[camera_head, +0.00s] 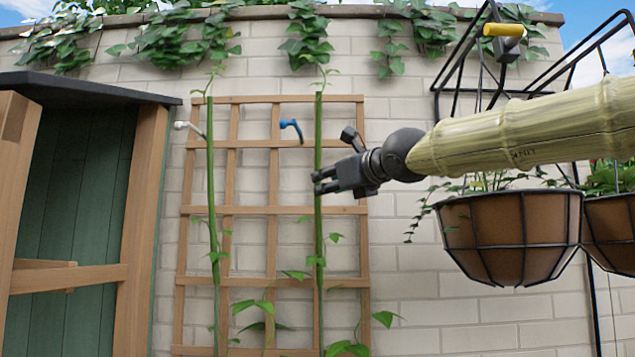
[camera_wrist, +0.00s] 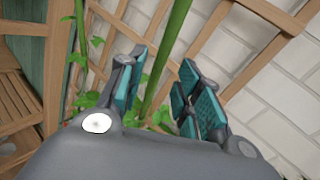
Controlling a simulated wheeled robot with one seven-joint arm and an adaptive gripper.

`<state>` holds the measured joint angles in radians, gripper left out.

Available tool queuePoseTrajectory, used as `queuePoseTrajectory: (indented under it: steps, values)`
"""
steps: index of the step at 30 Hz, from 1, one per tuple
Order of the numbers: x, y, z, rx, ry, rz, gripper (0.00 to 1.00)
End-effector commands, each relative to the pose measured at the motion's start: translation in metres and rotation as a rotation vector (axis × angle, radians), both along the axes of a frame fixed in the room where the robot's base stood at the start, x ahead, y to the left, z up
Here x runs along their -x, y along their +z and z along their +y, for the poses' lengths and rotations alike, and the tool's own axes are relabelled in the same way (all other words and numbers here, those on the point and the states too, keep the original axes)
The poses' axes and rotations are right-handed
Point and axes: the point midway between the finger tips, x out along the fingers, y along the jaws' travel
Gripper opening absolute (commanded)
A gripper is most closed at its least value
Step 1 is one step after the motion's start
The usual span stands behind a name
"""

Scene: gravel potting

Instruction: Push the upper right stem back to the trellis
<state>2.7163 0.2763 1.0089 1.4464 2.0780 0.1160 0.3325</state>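The right stem (camera_head: 319,120) is green and stands nearly upright in front of the wooden trellis (camera_head: 275,130). My gripper (camera_head: 317,182) is at its upper part, reaching in from the right with its fingertips at the stem. In the wrist view my gripper (camera_wrist: 162,82) is open, and the right stem (camera_wrist: 177,22) runs between its teal-padded fingers. I cannot tell whether a finger touches it. The trellis (camera_wrist: 212,24) shows behind the stem there. A blue clip (camera_head: 291,127) is just left of the stem, above my gripper.
A left stem (camera_head: 211,180) rises along the trellis, with a white clip (camera_head: 187,126) near its top. Hanging baskets (camera_head: 512,235) are below my arm at right. A wooden shed (camera_head: 143,200) stands left. Ivy hangs over the brick wall (camera_head: 420,290).

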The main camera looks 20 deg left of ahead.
Motion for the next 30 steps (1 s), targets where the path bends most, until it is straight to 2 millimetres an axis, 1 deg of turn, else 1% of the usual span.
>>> queuePoseTrajectory:
  steps: [1,3,10,15,24,26,27,30]
  values:
    - [-0.005,0.002,0.007,0.002,0.001,0.001,0.34]
    - [-0.012,0.003,0.014,0.001,0.000,0.001,0.34]
    - [-0.030,0.001,0.034,0.001,0.000,0.001,0.34]
    - [-0.036,0.001,0.040,0.001,0.000,0.001,0.34]
    - [-0.037,0.000,0.041,0.000,0.000,0.000,0.34]
    - [-0.037,0.000,0.041,0.000,0.000,0.000,0.23]
    - [-0.037,0.000,0.041,0.001,0.000,0.001,0.16]
    - [-0.037,0.000,0.040,0.001,0.000,0.001,0.00]
